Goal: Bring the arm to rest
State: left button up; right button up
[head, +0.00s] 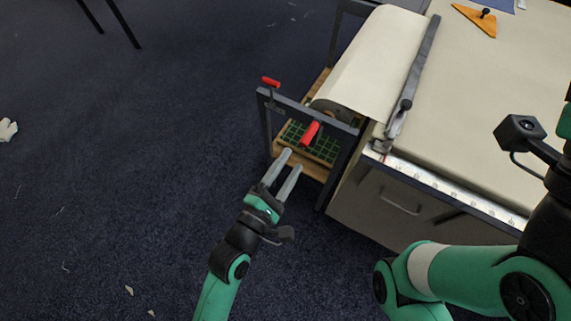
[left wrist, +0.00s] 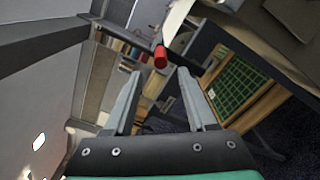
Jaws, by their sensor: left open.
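My left gripper (head: 290,166) is open and empty in the head view, with its two grey fingers pointing up and to the right toward the end frame of the table. In the left wrist view the fingers (left wrist: 161,98) show apart with nothing between them. The green and black left arm reaches in from the bottom of the head view. Part of my other arm fills the lower right of the head view, but its gripper is out of sight.
Red handles (head: 310,133) sit on a dark metal frame (head: 300,107) just ahead of the fingers. A green gridded board (head: 318,146) lies on a wooden shelf below. The cloth table (head: 480,90) is at right. Dark carpet (head: 120,150) at left is mostly clear.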

pick_arm(q)
jog(key=shift+v, duration=0.85)
